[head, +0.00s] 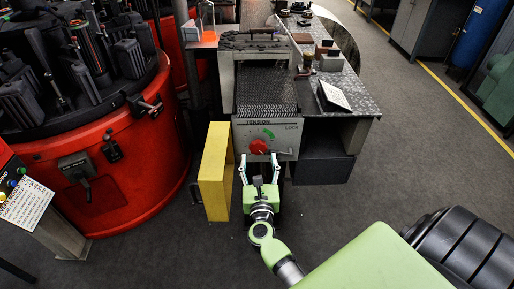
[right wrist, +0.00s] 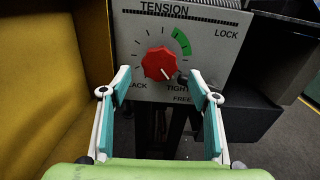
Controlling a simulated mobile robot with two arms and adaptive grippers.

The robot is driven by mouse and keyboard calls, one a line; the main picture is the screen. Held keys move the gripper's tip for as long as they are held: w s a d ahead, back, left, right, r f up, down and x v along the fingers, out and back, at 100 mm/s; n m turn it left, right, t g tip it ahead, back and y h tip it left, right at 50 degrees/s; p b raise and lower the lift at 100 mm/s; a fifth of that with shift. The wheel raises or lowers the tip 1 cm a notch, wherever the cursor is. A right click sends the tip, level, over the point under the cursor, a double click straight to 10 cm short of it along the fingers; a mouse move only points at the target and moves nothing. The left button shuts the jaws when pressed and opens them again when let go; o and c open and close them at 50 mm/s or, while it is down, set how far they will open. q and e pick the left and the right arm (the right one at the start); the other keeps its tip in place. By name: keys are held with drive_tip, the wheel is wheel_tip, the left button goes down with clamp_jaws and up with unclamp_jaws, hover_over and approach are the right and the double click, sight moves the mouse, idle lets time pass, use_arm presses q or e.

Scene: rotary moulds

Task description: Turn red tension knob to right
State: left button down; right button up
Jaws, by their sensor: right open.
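The red tension knob (head: 258,146) sits on a grey panel (head: 283,138) marked TENSION and LOCK, at the front of a machine in the middle of the head view. In the right wrist view the knob (right wrist: 159,63) is round with a lobed edge, and its white pointer mark points to the lower right, near TIGHT. A green arc (right wrist: 181,41) lies to its upper right. My right gripper (head: 259,158) is open and empty. Its fingertips (right wrist: 160,75) are spread either side of the knob, just below and in front of it; contact is not visible. My left gripper is not in view.
A yellow panel (head: 214,172) stands close to the left of my right gripper. A large red rotary machine (head: 120,165) fills the left side. A grey bench (head: 345,75) with small items extends behind to the right. A dark box (head: 322,168) sits right of the panel. Floor at right is clear.

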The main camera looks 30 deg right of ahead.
sight(258, 150)
drive_tip(key=x, duration=0.6)
drive_tip(key=shift+w, duration=0.1)
drive_tip(key=c, duration=1.1)
